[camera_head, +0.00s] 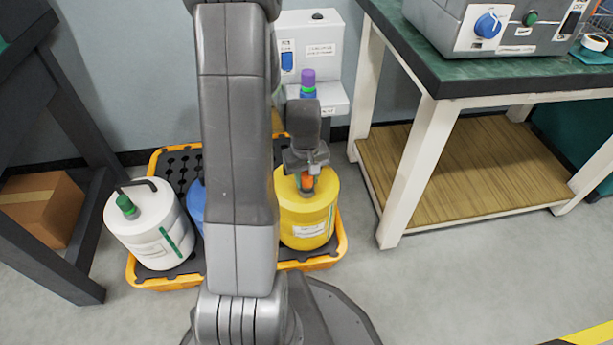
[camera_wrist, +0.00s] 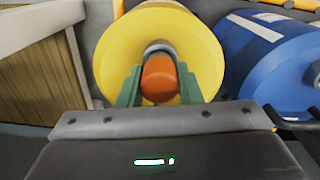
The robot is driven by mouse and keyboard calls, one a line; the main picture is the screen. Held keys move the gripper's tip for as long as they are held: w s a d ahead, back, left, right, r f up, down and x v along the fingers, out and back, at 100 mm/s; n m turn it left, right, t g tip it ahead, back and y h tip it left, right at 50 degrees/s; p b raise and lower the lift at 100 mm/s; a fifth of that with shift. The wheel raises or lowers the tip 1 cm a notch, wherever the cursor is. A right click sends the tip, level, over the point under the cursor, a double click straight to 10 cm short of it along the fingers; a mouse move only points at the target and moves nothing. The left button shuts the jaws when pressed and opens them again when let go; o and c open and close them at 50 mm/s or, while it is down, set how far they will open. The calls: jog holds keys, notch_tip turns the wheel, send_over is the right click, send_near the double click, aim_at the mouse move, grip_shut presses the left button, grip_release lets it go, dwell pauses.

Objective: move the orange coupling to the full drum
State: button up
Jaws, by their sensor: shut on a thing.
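My gripper (camera_head: 307,174) is shut on the orange coupling (camera_head: 307,183), over the top of the yellow drum (camera_head: 300,212). In the wrist view, the green fingers of my gripper (camera_wrist: 160,88) sit on both sides of the orange coupling (camera_wrist: 161,78). A grey neck of the yellow drum (camera_wrist: 112,55) shows just behind the coupling; I cannot tell whether they are joined. A white drum (camera_head: 135,222) with a green coupling (camera_head: 127,206) stands at left. A blue drum (camera_wrist: 262,65) is between them, mostly hidden by my arm in the head view. I cannot tell which drum is full.
The drums stand on a black and yellow spill pallet (camera_head: 345,243). A wall unit (camera_head: 318,45) with a purple coupling (camera_head: 308,76) is behind. A green-topped bench (camera_head: 480,75) stands right, a dark table (camera_head: 45,250) left. The floor at right front is clear.

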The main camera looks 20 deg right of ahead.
jog(key=shift+f, duration=0.2)
jog(key=o, duration=1.1)
jog(key=shift+r, duration=0.1)
notch_tip(320, 180, up, 14)
jog(key=p, duration=0.5)
jog(key=shift+f, duration=0.2)
jog(key=shift+a, duration=0.1)
